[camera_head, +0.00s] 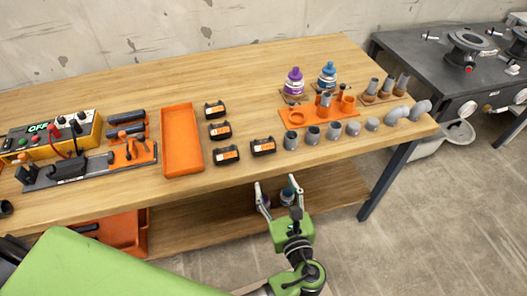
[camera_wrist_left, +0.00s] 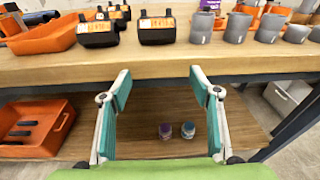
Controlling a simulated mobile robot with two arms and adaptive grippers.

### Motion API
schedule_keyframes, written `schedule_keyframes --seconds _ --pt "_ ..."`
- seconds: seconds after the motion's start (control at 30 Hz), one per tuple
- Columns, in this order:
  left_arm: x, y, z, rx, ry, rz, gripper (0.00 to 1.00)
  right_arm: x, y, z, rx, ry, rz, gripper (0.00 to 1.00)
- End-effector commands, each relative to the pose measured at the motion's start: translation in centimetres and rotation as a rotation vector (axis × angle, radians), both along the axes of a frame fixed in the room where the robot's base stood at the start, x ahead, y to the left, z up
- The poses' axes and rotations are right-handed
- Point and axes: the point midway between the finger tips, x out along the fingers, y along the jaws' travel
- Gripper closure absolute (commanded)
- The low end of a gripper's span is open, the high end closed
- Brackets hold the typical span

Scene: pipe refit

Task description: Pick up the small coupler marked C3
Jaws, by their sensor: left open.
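A row of small grey couplers stands along the front right of the wooden table; these include one at the left end (camera_head: 291,140), one beside it (camera_head: 313,135) and one further right (camera_head: 353,128). The marking C3 is too small to read, so I cannot tell which one carries it. In the left wrist view grey couplers (camera_wrist_left: 202,28) stand at the upper right, near the table edge. My left gripper (camera_head: 276,184) is open and empty, in front of the table's front edge and left of the row; its spread fingers (camera_wrist_left: 159,75) also show in the left wrist view.
An orange holder (camera_head: 290,115) with grey pieces stands behind the row. Black boxes with orange labels (camera_head: 226,155) and an orange tray (camera_head: 181,140) lie to the left. A purple bottle (camera_head: 294,80) and a blue one (camera_head: 327,74) stand behind. A lower shelf (camera_head: 210,220) lies below the tabletop (camera_head: 250,60).

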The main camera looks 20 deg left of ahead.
Motion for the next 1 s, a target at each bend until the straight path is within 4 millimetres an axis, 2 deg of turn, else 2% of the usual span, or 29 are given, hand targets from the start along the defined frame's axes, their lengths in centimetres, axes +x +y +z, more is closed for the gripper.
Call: schedule_keyframes --seconds 0.03,0.1,0.2,0.53,0.83,1.0 --pt "-0.1 -0.3 2.1 0.043 -0.038 0.01 0.43 0.0 -0.1 -0.5 -0.001 0.001 0.001 0.6" --pt "-0.4 -0.4 4.1 0.085 -0.067 0.022 0.43 0.0 -0.2 -0.6 -0.002 0.001 0.001 0.6" --pt "0.0 0.0 5.4 0.112 -0.086 0.033 0.43 0.0 -0.3 -0.4 -0.003 0.0 0.001 0.6" --pt "5.1 3.4 5.4 0.115 -0.084 0.034 0.43 -0.1 -0.3 0.1 -0.003 0.001 0.0 0.6" --pt "7.3 4.8 5.2 0.112 -0.082 0.034 0.43 -0.1 -0.3 0.3 -0.003 0.001 0.0 0.6" --pt "9.5 6.1 5.2 0.113 -0.083 0.034 0.43 -0.2 -0.3 0.8 -0.003 0.003 0.0 0.6"
